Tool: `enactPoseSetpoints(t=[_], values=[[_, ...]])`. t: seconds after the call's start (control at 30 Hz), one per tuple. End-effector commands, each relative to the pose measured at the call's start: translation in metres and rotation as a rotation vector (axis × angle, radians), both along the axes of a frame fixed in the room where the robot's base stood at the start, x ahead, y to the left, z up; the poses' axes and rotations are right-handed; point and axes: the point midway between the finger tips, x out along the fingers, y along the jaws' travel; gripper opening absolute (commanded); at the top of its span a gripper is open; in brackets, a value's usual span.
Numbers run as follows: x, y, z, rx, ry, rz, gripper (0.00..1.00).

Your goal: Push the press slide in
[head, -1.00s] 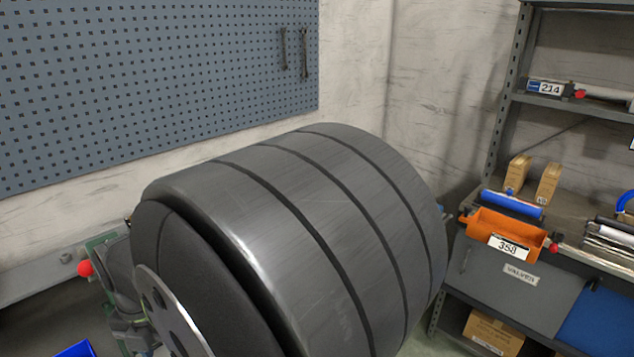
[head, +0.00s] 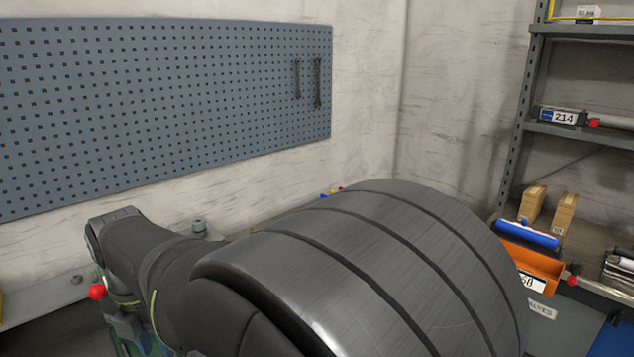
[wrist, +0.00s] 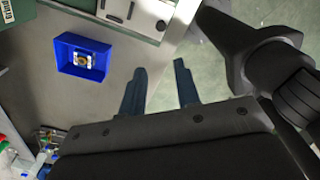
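My gripper (wrist: 160,68) shows in the wrist view with its two dark fingers apart and nothing between them. Grey floor or surface lies beyond the fingertips. I cannot pick out the press slide with certainty in either view. A red ball knob (head: 97,291) shows at the lower left of the head view, beside my arm; what it is fixed to is mostly hidden. A pale panel with dark slots (wrist: 128,12) is at the top of the wrist view, beyond the fingers. My large arm link hides much of the middle of the head view.
A blue bin (wrist: 65,62) holding a small part lies left of the fingers. Small coloured items (wrist: 40,145) are at lower left. At right in the head view are shelving (head: 518,130), a unit labelled 214 (head: 562,117) and an orange bin (head: 532,262). A pegboard (head: 170,105) hangs behind.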

Motion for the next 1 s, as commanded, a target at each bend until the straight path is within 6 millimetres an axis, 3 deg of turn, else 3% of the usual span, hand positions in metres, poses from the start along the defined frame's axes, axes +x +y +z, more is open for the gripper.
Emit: enactPoseSetpoints(t=[0.03,0.13,0.27,0.6,0.8,1.0], values=[[0.000,0.000,0.000,0.000,0.000,0.000,0.20],[-0.001,0.000,-0.001,-0.001,-0.003,0.004,0.00],[-0.017,-0.003,-0.013,-0.011,-0.045,0.048,0.00],[-0.087,-0.026,-0.074,0.006,-0.280,0.341,0.00],[-0.103,-0.034,-0.090,0.029,-0.337,0.433,0.00],[-0.100,-0.034,-0.104,0.028,-0.339,0.438,0.00]])
